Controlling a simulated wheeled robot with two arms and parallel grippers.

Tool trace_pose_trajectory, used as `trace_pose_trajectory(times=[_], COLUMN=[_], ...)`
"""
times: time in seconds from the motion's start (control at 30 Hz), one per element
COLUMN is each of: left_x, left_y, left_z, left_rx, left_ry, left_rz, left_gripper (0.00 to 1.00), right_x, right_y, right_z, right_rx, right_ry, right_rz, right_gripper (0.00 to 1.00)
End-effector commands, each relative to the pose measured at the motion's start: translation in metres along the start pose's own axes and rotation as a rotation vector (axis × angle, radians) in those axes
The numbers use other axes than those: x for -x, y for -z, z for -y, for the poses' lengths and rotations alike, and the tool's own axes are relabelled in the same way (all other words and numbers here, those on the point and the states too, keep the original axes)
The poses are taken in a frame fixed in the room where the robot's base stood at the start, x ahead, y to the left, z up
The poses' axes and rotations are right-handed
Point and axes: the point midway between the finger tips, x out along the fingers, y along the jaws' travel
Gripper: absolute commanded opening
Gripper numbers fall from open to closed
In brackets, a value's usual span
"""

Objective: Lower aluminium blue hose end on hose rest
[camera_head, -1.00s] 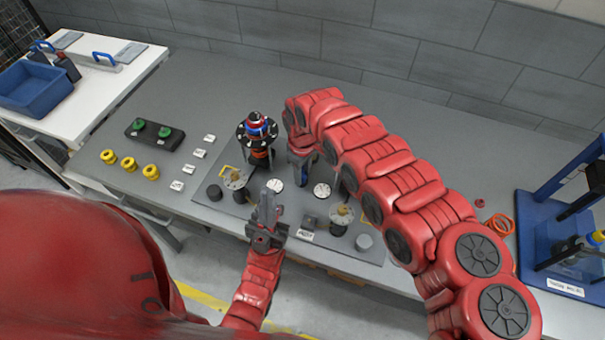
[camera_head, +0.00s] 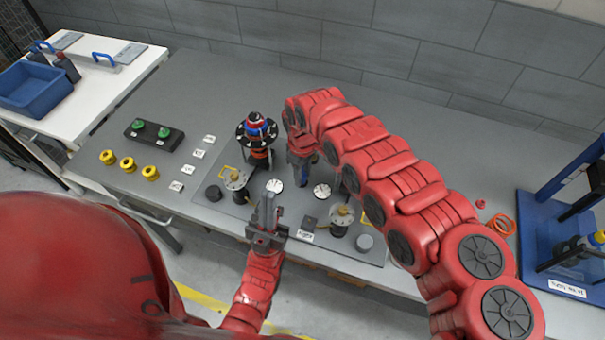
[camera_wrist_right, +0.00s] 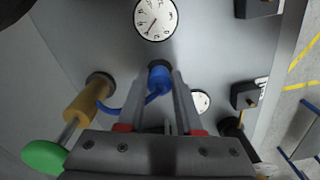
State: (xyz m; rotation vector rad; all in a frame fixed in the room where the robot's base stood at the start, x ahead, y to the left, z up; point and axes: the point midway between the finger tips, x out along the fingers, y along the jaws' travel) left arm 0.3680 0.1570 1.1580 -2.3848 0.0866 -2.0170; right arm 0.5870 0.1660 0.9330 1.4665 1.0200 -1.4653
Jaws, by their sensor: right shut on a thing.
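My right gripper (camera_wrist_right: 160,100) is shut on the blue hose end (camera_wrist_right: 159,78), which sits between its fingertips in the right wrist view. The blue hose (camera_wrist_right: 112,108) curves from it to the left, toward a gold cylinder (camera_wrist_right: 85,101). A dark round shape shows just behind the hose end; I cannot tell whether the end touches it or whether it is the hose rest. In the head view my right gripper (camera_head: 301,172) points down over the mat, largely hidden by its arm. My left gripper (camera_head: 267,210) looks shut and empty at the bench's front edge.
Round white dials (camera_head: 274,186) lie on the grey mat (camera_head: 290,215). A black stand (camera_head: 257,132) rises left of my right gripper. Flanged posts (camera_head: 341,216) stand near the front. Yellow fittings (camera_head: 128,164) are at left. A blue fixture (camera_head: 545,235) stands at far right.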

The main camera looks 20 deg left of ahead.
Motion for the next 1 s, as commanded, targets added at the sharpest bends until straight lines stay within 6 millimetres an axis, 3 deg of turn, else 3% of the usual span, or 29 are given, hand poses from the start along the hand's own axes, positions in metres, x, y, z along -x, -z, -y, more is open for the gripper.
trace_pose_trajectory(times=[0.33, 0.37, 0.5, 0.57, 0.87, 1.0], left_x=[0.003, 0.003, 0.003, 0.003, 0.002, -0.005], left_y=[-0.001, -0.001, -0.001, -0.001, 0.0, 0.001], left_z=[0.0, 0.0, 0.0, 0.0, 0.0, 0.0], left_rx=[0.0, 0.0, 0.0, 0.0, 0.0, 0.0], left_ry=[0.0, 0.0, 0.0, 0.0, 0.0, 0.0], left_rz=[0.0, 0.0, 0.0, 0.0, 0.0, 0.0], left_gripper=[0.0, 0.0, 0.0, 0.0, 0.0, 0.0], right_x=[-0.003, -0.003, -0.003, -0.003, -0.001, 0.008], right_y=[0.0, 0.0, 0.0, 0.0, 0.0, 0.0], right_z=[0.0, 0.0, 0.0, 0.0, 0.0, 0.0], right_rx=[0.0, 0.0, 0.0, 0.0, 0.0, 0.0], right_ry=[0.0, 0.0, 0.0, 0.0, 0.0, -0.001], right_rz=[0.0, 0.0, 0.0, 0.0, 0.0, 0.0], right_gripper=[0.0, 0.36, 0.61, 0.69, 0.69, 0.69])
